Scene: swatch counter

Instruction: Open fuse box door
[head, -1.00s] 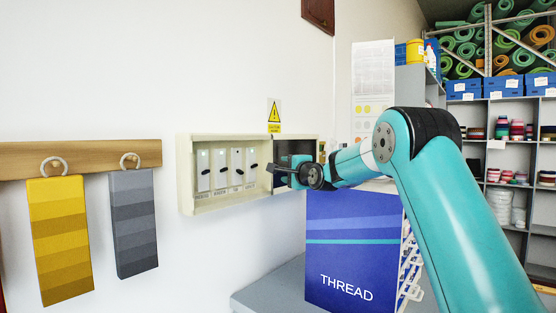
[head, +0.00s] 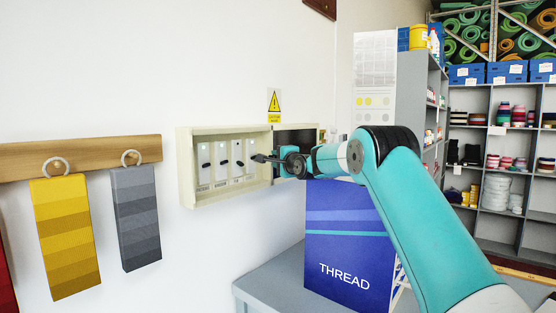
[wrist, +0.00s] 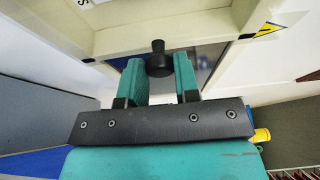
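The fuse box (head: 186,172) is a cream wall box in the head view. Its left part shows several white breakers; its right part (head: 302,136) is dark, partly behind my arm. I cannot make out the door's outline. My gripper (head: 268,159) is in front of the box, right of the breakers, pointing left. In the wrist view a black knob (wrist: 158,64) sits between the tips of my two teal fingers (wrist: 160,72), against a dark opening in the cream frame (wrist: 110,38). The fingers are very near or touching the knob; a firm hold cannot be seen.
A yellow warning sign (head: 274,105) is above the box. A blue THREAD box (head: 345,270) stands below my arm on a grey counter (head: 275,285). Yellow (head: 66,240) and grey (head: 135,220) swatches hang from a wooden rail (head: 95,152). Shelves stand at the right.

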